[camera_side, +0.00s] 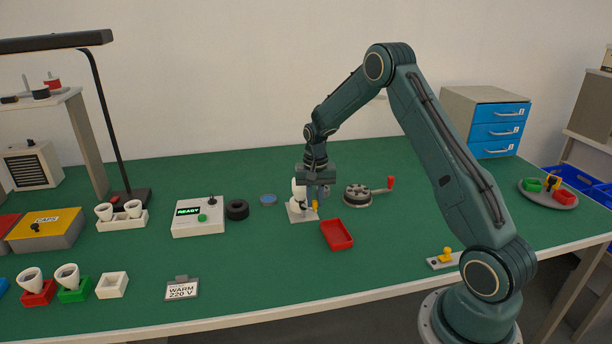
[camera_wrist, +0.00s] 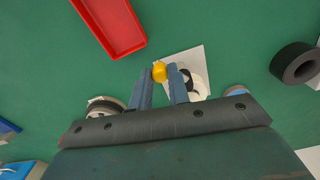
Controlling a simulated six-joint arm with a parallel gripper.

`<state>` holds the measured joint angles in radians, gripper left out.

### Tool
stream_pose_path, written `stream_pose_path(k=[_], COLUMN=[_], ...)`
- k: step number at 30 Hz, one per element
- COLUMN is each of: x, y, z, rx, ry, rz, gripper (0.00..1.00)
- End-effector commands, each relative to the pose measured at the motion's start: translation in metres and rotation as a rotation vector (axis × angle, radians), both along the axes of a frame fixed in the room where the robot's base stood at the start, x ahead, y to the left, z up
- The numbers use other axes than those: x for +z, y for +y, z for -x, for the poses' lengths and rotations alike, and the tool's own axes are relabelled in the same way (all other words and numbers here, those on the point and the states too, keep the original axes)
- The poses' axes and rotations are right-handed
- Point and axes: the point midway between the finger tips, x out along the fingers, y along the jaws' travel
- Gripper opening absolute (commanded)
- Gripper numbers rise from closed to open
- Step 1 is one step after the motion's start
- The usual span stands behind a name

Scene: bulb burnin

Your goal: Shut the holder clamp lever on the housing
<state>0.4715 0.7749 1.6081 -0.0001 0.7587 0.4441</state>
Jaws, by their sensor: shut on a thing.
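The white holder housing (camera_side: 298,197) stands on a pale square base plate (camera_side: 296,216) near the middle of the table. Its yellow clamp lever (camera_side: 315,207) shows at its right side in the side view. In the wrist view, the yellow lever end (camera_wrist: 159,71) sits between my two fingertips, with the white housing (camera_wrist: 198,84) just to the right. My gripper (camera_wrist: 160,76) points down at the housing and is shut on the lever. In the side view, my gripper (camera_side: 314,196) hides part of the housing, so the lever's angle is hard to tell.
A red tray (camera_side: 338,235) lies close in front of the housing. A round metal fixture with a red-handled crank (camera_side: 357,195) is to its right. A black ring (camera_side: 237,209), a blue disc (camera_side: 268,199) and a READY box (camera_side: 198,217) are to its left.

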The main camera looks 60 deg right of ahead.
Motion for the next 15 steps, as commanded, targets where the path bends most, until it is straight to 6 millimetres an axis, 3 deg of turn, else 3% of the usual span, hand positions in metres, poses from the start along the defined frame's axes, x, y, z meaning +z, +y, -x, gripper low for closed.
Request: stream_pose_path(k=[15], x=[-0.0002], y=[0.0065], z=[-0.0017], rx=[-0.148], ry=[-0.001], rz=[0.000], gripper=[0.00])
